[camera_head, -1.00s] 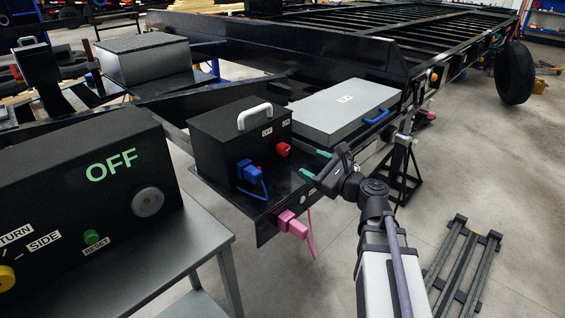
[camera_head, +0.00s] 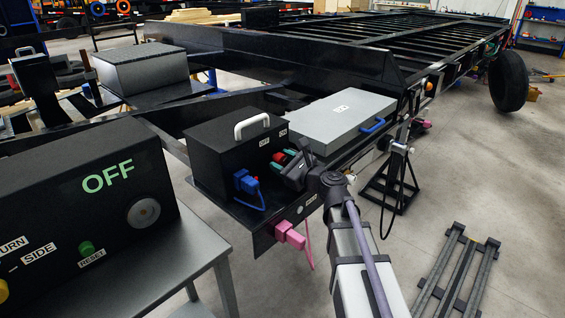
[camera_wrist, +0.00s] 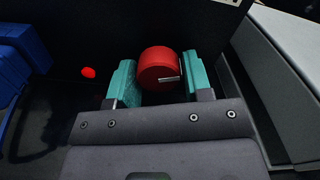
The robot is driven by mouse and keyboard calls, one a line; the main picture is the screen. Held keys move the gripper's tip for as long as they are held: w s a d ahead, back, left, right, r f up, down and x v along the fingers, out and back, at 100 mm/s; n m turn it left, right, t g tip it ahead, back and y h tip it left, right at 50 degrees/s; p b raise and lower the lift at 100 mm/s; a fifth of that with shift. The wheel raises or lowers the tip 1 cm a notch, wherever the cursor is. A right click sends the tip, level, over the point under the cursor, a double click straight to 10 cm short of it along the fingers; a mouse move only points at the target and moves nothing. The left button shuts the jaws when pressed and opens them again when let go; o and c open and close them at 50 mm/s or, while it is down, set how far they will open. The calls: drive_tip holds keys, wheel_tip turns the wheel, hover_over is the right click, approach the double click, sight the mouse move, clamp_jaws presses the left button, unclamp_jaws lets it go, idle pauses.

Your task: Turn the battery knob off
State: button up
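The red battery knob (camera_wrist: 160,68) sits on the front face of the black battery box (camera_head: 215,143), below the white OFF and ON labels (camera_head: 264,142). In the wrist view a pale mark shows on the knob's lower right. My gripper (camera_wrist: 158,82) has its two teal fingers on either side of the knob. The right finger looks very close to it; a gap shows at the left finger. The fingers are open, and I cannot tell whether either touches. In the head view the knob (camera_head: 279,157) is partly hidden by my gripper (camera_head: 285,162).
A blue plug (camera_head: 246,182) with a cable is left of the knob; its blue body also shows in the wrist view (camera_wrist: 22,45). A pink connector (camera_head: 289,236) hangs below. A grey case (camera_head: 335,118) stands right. A black OFF panel (camera_head: 75,215) is at left.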

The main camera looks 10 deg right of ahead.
drive_tip(key=c, duration=0.5)
drive_tip(key=shift+c, duration=0.2)
drive_tip(key=shift+n, duration=0.3)
drive_tip(key=n, duration=0.7)
drive_tip(key=shift+w+d+r, duration=0.1)
drive_tip(key=n, duration=0.6)
drive_tip(key=shift+r, duration=0.15)
drive_tip(key=shift+n, duration=0.3)
drive_tip(key=o, duration=0.9)
